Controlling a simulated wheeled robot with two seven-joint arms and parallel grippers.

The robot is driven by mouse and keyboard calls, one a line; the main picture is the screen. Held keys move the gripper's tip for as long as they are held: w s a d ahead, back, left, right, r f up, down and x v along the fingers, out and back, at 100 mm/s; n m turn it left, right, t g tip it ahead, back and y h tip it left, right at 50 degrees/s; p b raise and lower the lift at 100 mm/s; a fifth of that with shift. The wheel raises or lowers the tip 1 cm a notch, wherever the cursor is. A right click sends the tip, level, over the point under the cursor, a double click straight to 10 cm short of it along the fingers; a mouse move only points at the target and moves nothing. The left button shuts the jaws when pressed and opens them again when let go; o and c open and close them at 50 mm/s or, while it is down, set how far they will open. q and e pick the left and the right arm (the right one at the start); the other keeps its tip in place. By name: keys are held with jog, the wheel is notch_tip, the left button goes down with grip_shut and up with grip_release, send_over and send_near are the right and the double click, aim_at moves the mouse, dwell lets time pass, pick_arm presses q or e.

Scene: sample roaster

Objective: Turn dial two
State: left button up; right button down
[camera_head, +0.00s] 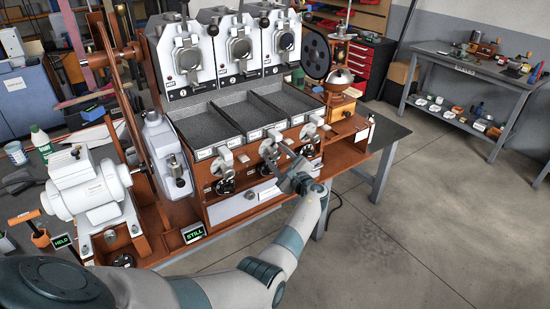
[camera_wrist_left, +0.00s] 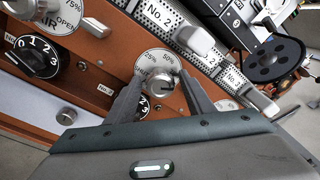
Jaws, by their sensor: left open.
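My left gripper (camera_head: 279,157) is at the brown front panel of the roaster, below the middle tray. In the left wrist view its open fingers (camera_wrist_left: 164,80) stand on either side of a grey knob (camera_wrist_left: 164,86) on a white percent dial. I cannot tell whether they touch it. A black dial (camera_wrist_left: 143,106) with a small No. 2 label (camera_wrist_left: 105,90) to its left is mostly hidden behind the left finger. Another black dial (camera_wrist_left: 37,55), numbered 0 to 3 in view, is farther left; it also shows in the head view (camera_head: 225,187). My right gripper is not in view.
White levers (camera_wrist_left: 195,40) stick out above the dials, close to the fingers. A round metal knob (camera_wrist_left: 67,116) is on a pale strip at lower left. Three grey trays (camera_head: 250,112) sit above the panel. Floor right of the bench is clear.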

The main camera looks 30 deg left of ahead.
pick_arm(q)
jog(key=shift+w+a, duration=0.3)
jog(key=shift+a, duration=0.25)
jog(key=shift+c, duration=0.2)
jog(key=c, duration=1)
